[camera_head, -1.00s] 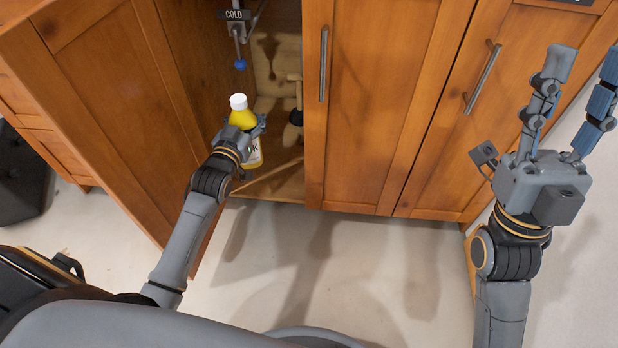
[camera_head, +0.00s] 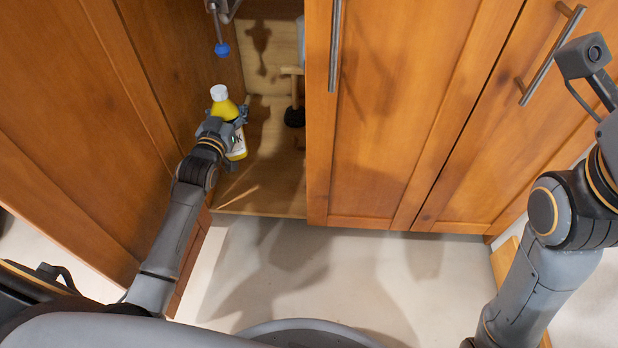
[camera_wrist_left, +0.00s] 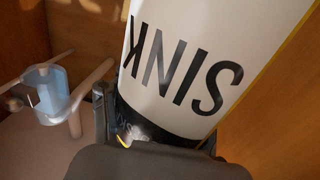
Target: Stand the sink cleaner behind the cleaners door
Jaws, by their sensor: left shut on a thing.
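The sink cleaner is a yellow bottle (camera_head: 222,106) with a white cap and a white label. My left gripper (camera_head: 222,130) is shut on it and holds it nearly upright inside the open cabinet, near its left side. In the left wrist view the label (camera_wrist_left: 205,65) reads "SINK" upside down and fills much of the picture. I cannot tell whether the bottle's base touches the cabinet floor (camera_head: 262,190). The open cabinet door (camera_head: 70,130) stands to the left of my left arm. My right arm is at the right; its fingers are out of the picture.
A plunger (camera_head: 294,114) stands deeper in the cabinet, right of the bottle. A blue-ended valve (camera_head: 222,49) hangs above. A closed door (camera_head: 385,110) bounds the opening on the right. The wrist view shows a blurred light-blue object (camera_wrist_left: 48,90).

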